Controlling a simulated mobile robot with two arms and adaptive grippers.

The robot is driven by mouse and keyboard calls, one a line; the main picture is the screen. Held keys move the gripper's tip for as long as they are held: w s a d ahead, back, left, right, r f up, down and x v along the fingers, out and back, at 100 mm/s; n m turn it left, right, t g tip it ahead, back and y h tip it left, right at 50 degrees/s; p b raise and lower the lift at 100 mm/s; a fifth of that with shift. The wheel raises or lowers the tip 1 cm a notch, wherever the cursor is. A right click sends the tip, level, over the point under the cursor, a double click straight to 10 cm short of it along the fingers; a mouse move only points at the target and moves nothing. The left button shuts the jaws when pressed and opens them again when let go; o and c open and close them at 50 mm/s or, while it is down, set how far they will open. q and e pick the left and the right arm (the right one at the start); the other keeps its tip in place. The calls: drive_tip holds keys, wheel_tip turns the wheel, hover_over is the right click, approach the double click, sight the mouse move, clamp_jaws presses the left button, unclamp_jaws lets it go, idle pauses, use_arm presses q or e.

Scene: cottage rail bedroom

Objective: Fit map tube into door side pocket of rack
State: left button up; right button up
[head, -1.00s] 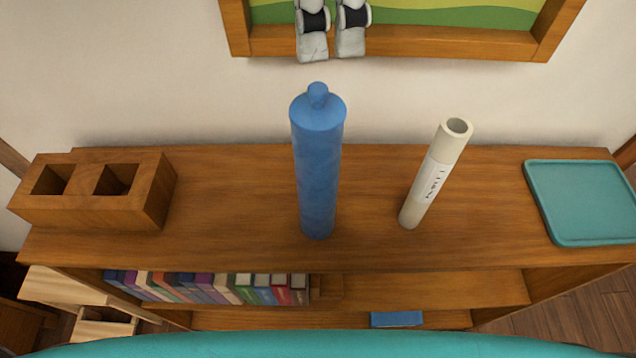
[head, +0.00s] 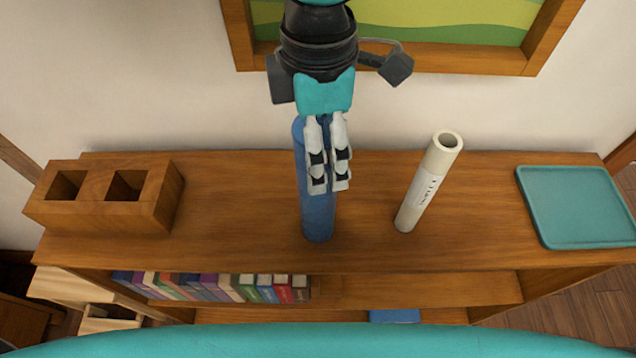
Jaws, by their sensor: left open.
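A tall blue capped tube (head: 318,222) stands upright on the shelf top. A thinner white hollow tube (head: 428,183) with a printed label stands to its right; I cannot tell for sure which is the map tube. The wooden rack (head: 158,206), with two square pockets open at the top, sits at the left end. My left gripper (head: 330,187) hangs over the blue tube, its fingers pointing down, open. It covers the tube's upper part and cap; I cannot tell whether the fingers touch it. My right gripper is out of view.
The wooden shelf top (head: 240,235) is bare between the rack and the blue tube. A teal tray (head: 575,205) lies at the right end. Several books (head: 215,287) stand on the shelf below. A framed picture (head: 400,60) hangs on the wall behind.

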use_arm(q)
drive_tip(key=shift+f, duration=0.25)
drive_tip(key=shift+r, duration=0.1)
clamp_jaws()
idle(0.3)
